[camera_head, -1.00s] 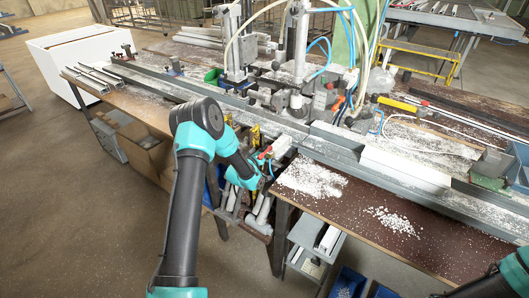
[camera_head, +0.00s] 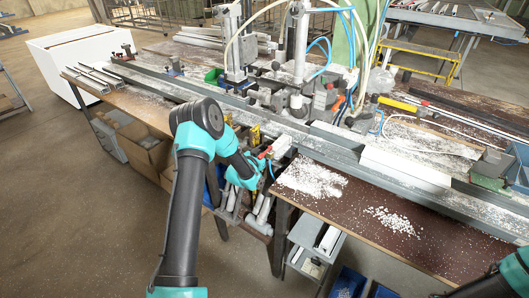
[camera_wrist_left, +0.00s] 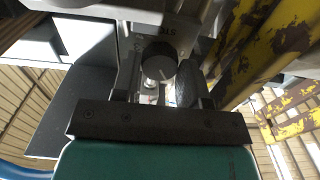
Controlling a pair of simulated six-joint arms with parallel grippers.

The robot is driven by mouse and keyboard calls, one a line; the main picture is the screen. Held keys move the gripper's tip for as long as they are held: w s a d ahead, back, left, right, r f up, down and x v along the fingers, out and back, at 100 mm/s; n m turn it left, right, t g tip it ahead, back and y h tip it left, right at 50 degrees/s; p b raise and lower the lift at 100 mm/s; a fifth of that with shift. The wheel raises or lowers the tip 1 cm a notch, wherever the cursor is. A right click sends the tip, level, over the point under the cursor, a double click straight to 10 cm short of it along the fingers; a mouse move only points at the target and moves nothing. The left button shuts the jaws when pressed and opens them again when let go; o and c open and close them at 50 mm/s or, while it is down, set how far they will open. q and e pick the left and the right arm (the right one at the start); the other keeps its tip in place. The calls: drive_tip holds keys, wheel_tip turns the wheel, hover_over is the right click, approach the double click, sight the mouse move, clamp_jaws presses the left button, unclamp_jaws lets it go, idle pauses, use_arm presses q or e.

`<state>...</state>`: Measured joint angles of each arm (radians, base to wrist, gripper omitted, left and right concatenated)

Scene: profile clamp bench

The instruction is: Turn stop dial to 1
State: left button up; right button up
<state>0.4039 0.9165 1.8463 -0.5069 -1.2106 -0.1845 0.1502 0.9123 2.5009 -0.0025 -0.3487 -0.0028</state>
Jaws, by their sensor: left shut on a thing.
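The stop dial (camera_wrist_left: 157,62) shows in the left wrist view as a round dark knob below partly readable lettering on a grey metal panel. My left gripper (camera_wrist_left: 158,75) is at the dial, with its fingers on either side, shut on it. In the head view my left gripper (camera_head: 262,165) is at the front edge of the bench, below the clamp machine, and the dial cannot be made out there. The dial's setting is not readable. Part of my right arm (camera_head: 500,283) shows in the bottom right corner; its gripper is out of the frame.
A yellow, chipped metal bar (camera_wrist_left: 255,45) runs close beside my left gripper. The clamp machine (camera_head: 297,60) with hoses stands above the long rail. A white profile (camera_head: 405,170) lies along the rail to the right. White shavings (camera_head: 312,180) cover the brown bench top.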

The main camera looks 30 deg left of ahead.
use_arm(q)
drive_tip(key=shift+m, duration=0.3)
drive_tip(key=o, duration=0.9)
drive_tip(key=shift+s, duration=0.1)
drive_tip(key=s, duration=1.1)
drive_tip(key=s+a, duration=0.1)
drive_tip(key=s, duration=0.5)
drive_tip(key=shift+s+a, duration=0.1)
